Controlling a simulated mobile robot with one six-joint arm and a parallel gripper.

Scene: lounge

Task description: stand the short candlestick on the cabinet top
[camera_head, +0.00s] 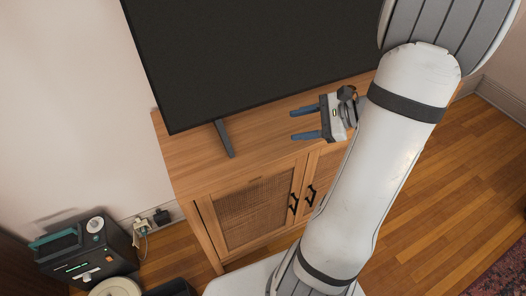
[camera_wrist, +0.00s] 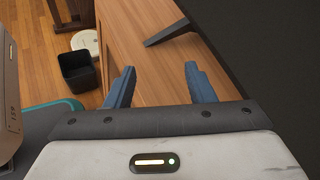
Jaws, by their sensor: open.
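My gripper (camera_head: 294,126) is open and empty, over the wooden cabinet top (camera_head: 185,150) in front of the TV. In the wrist view its two blue fingers (camera_wrist: 160,70) stand apart with bare wood of the cabinet top (camera_wrist: 150,75) between them. The cabinet has woven-panel doors with black handles. I do not see the short candlestick in either view. My arm hides part of the cabinet's right side in the head view.
A large black TV (camera_head: 250,50) stands on the cabinet; its foot (camera_head: 224,138) rests on the top. A black device with a teal handle (camera_head: 85,255) is at the lower left. A black bin (camera_wrist: 78,75) and a white round object (camera_wrist: 86,42) are on the floor.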

